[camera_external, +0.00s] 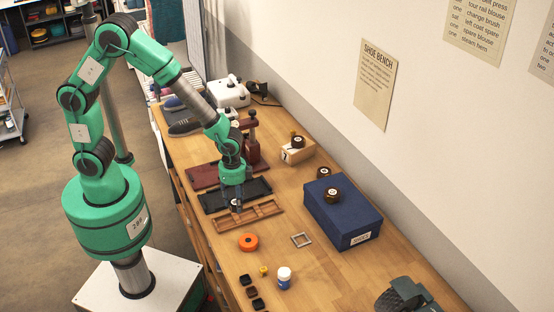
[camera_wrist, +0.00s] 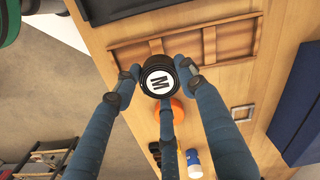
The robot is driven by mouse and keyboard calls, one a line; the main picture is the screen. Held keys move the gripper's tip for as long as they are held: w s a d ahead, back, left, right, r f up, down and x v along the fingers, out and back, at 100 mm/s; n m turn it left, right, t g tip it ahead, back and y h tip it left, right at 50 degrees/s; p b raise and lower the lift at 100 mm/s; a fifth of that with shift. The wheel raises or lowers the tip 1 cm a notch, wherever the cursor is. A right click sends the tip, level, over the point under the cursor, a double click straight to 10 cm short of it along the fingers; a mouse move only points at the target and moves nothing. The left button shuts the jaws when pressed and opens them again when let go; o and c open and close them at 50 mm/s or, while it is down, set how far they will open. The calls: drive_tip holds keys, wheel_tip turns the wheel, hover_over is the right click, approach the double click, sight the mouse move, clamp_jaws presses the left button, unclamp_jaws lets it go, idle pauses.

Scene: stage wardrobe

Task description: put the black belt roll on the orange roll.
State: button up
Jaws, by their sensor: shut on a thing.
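My gripper (camera_external: 236,207) has several dark blue fingers. In the wrist view it is shut on the black belt roll (camera_wrist: 158,76), which shows a white end marked M. In the external view the gripper points down above the wooden divided tray, and the roll in it is small and mostly hidden. The orange roll (camera_external: 248,242) lies flat on the bench just in front of that tray, apart from the gripper. In the wrist view the orange roll (camera_wrist: 177,108) shows partly behind the fingers and the held roll.
The wooden tray (camera_external: 270,208) and a black tray (camera_external: 257,186) lie near the gripper. A white bottle (camera_external: 284,279) and small black pieces (camera_external: 251,292) stand nearer the front.

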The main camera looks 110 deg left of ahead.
drive_tip(key=s+d, duration=0.3)
drive_tip(key=d, duration=0.2)
drive_tip(key=s+d+r+p, duration=0.1)
drive_tip(key=s+d, duration=0.3)
drive_tip(key=d, duration=0.2)
drive_tip(key=shift+d+m, duration=0.25)
drive_tip(key=shift+m, duration=0.05)
drive_tip(key=shift+w+r, duration=0.1)
drive_tip(key=shift+w, duration=0.05)
drive_tip(key=b, duration=0.1)
hover_over(248, 240)
drive_tip(key=shift+f, duration=0.75)
drive_tip(key=shift+f, duration=0.1)
drive_tip(key=shift+f+b, duration=0.4)
drive_tip(key=shift+f, duration=1.25)
drive_tip(key=shift+f, duration=0.1)
